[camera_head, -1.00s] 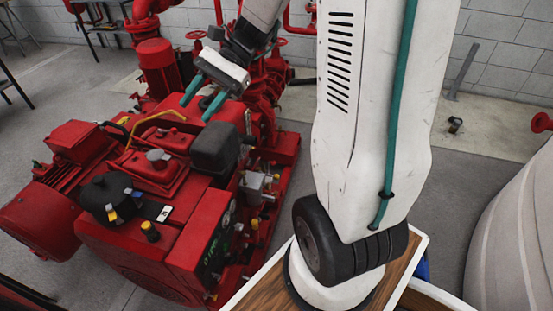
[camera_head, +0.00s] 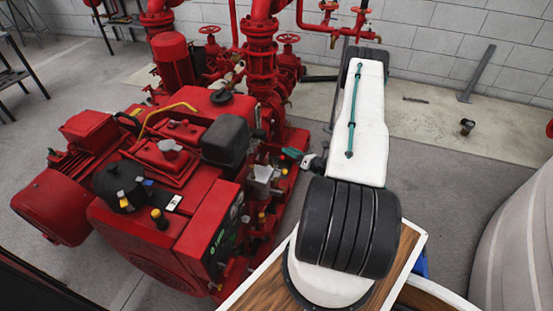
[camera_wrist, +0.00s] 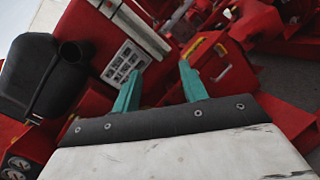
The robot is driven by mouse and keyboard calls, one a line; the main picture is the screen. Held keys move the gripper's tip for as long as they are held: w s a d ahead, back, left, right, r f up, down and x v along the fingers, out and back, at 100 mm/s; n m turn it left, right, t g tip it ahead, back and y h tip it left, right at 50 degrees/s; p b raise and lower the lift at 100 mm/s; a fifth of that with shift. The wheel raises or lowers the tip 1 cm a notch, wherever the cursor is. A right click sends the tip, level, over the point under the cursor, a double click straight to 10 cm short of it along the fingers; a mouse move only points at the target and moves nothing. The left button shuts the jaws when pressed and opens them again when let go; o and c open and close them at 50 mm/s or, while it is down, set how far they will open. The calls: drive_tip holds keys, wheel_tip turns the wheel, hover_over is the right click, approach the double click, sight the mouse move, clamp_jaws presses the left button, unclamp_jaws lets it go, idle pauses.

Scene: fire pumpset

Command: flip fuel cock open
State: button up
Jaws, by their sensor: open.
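The red engine pumpset (camera_head: 205,195) stands left of my arm in the head view. I cannot single out the fuel cock in either view; small silver and yellow fittings (camera_head: 262,217) line the engine's right side. My gripper (camera_head: 296,156) is beside that side, mostly hidden behind my arm, with a teal fingertip showing. In the wrist view my gripper (camera_wrist: 160,80) has its two teal fingers spread apart with nothing held between them. Beyond them are a red panel with a yellow label (camera_wrist: 222,73) and a pale plate with dark marks (camera_wrist: 122,60).
A black box-shaped part (camera_head: 225,140) sits on top of the engine; it is also at the left of the wrist view (camera_wrist: 42,75). Red vertical pipes (camera_head: 261,50) with valve wheels stand behind.

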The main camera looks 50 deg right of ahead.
sight(281, 157)
wheel_tip(281, 157, down, 6)
drive_tip(key=s+f+m+h, duration=0.1)
drive_tip(key=s+m+h, duration=0.1)
drive_tip(key=s+h, duration=0.1)
drive_tip(key=shift+m, duration=0.3)
drive_tip(key=w, duration=0.8)
drive_tip(key=shift+a+r, duration=0.15)
drive_tip(key=shift+a, duration=0.05)
